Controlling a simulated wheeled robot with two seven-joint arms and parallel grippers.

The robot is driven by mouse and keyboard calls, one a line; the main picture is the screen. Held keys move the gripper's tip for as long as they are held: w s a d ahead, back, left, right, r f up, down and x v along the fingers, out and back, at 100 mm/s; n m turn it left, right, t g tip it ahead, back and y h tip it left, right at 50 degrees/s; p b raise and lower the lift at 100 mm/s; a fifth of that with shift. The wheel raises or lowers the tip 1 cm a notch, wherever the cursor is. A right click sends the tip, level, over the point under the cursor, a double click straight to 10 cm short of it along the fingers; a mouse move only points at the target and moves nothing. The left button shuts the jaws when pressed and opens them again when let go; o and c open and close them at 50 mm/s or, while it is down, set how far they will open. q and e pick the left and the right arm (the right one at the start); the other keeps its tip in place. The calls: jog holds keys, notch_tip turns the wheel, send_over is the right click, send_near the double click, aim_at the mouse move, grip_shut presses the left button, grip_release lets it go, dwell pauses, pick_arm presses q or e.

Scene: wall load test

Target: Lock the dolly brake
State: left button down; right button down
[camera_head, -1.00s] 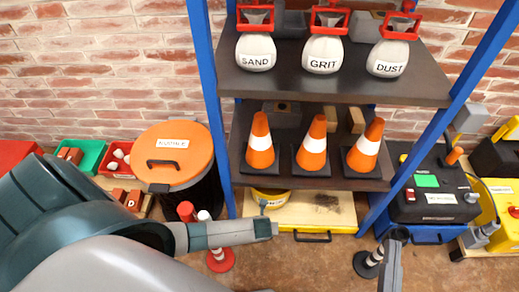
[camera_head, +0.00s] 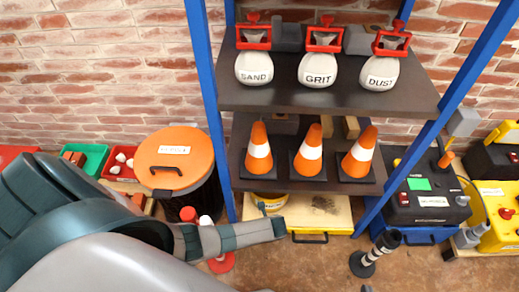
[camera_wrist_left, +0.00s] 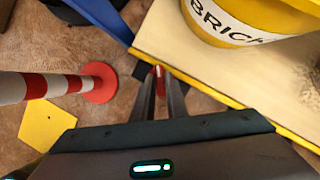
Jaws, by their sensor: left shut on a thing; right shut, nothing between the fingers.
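The dolly (camera_head: 325,208) is a low pale board with a yellow edge under the shelf. It also shows in the left wrist view (camera_wrist_left: 262,72) with a yellow bucket marked BRICK (camera_wrist_left: 235,28) on it. A small red piece, which looks like the dolly brake (camera_wrist_left: 159,70), sits at the dolly's yellow edge. My left gripper (camera_wrist_left: 160,84) is shut on this red piece, which is mostly hidden by the fingers. In the head view my left arm hides its fingertips. Only a tip of my right gripper (camera_head: 366,288) shows at the bottom edge.
A red-and-white post (camera_wrist_left: 50,86) stands close left of my left gripper. A blue-framed shelf (camera_head: 330,98) rises over the dolly, with several bags and cones. An orange-lidded bin (camera_head: 175,150) stands left. A black striped post (camera_head: 372,255) stands right on the floor.

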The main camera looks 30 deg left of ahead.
pick_arm(q)
jog(key=shift+w+r+n+g, duration=0.1)
jog(key=shift+n+g, duration=0.3)
jog(key=shift+n, duration=0.5)
jog(key=shift+n+g+y+p, duration=0.3)
jog(key=shift+n, duration=0.6)
jog(key=shift+w+a+n+g, duration=0.1)
jog(key=shift+n+g, duration=0.4)
jog(key=shift+n, duration=0.8)
pick_arm(e)
jog(key=shift+s+d+f+g, duration=0.35)
jog(key=shift+s+f+g, duration=0.15)
jog(key=shift+s, duration=0.1)
jog(key=shift+s+d+f+g, duration=0.3)
jog(key=shift+s+f+g, duration=0.2)
jog(key=shift+s, duration=0.1)
pick_arm(q)
jog(key=c, duration=1.8)
grip_release()
jog(key=shift+o, duration=0.2)
